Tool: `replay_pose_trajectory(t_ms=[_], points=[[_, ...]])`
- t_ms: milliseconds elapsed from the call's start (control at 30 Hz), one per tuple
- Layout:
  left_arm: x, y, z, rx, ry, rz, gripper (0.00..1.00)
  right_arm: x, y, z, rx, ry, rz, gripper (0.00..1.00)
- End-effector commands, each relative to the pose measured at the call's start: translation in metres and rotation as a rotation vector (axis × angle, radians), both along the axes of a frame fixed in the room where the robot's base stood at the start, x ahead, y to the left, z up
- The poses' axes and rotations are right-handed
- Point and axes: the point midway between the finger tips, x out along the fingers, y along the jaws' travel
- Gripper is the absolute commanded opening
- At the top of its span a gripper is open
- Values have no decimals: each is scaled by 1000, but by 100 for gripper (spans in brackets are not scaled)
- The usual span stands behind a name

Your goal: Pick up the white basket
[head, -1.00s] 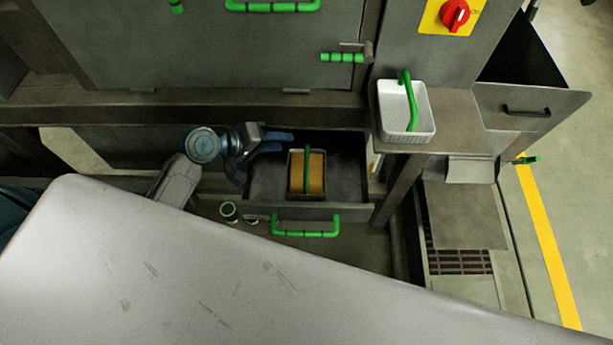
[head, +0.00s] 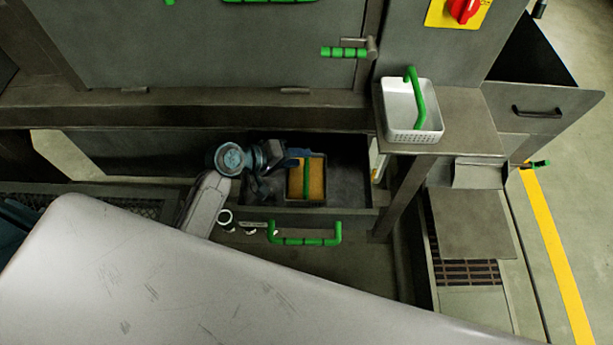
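The white basket (head: 403,117) stands upright on a grey shelf at the upper right, with a green handle (head: 416,97) arching over it. My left gripper (head: 303,154) is well to the left of it and lower, over the open drawer. Its dark blue fingers are at the back edge of a small dark container with orange-brown contents (head: 316,178) and a green handle. Whether the fingers are open or touch the container is unclear. My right gripper is not in view.
The open drawer (head: 345,212) has a green front handle (head: 304,240). The grey shelf (head: 455,125) has bare room right of the basket. A red switch (head: 463,9) on a yellow plate is above. A large pale smooth surface fills the lower left.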

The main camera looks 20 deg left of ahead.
Motion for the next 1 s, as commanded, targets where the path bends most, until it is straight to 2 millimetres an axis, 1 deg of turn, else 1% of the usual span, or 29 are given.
replay_pose_trajectory(t_ms=[167,267,367,500,667,733,867,900,1000], points=[[8,-14,-7,-5,3,1,38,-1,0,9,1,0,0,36],[15,-25,-15,-4,2,0,38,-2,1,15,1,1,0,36],[23,-32,-23,-2,1,1,38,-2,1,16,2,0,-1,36],[27,-36,-28,-1,1,1,38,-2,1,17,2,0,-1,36],[27,-36,-28,1,1,0,38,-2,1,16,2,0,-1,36],[27,-36,-28,1,1,0,28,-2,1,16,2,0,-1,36],[27,-36,-28,1,1,0,3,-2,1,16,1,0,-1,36],[26,-36,-28,1,1,0,0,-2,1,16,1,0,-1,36],[27,-36,-28,0,0,0,0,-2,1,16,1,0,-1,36]])
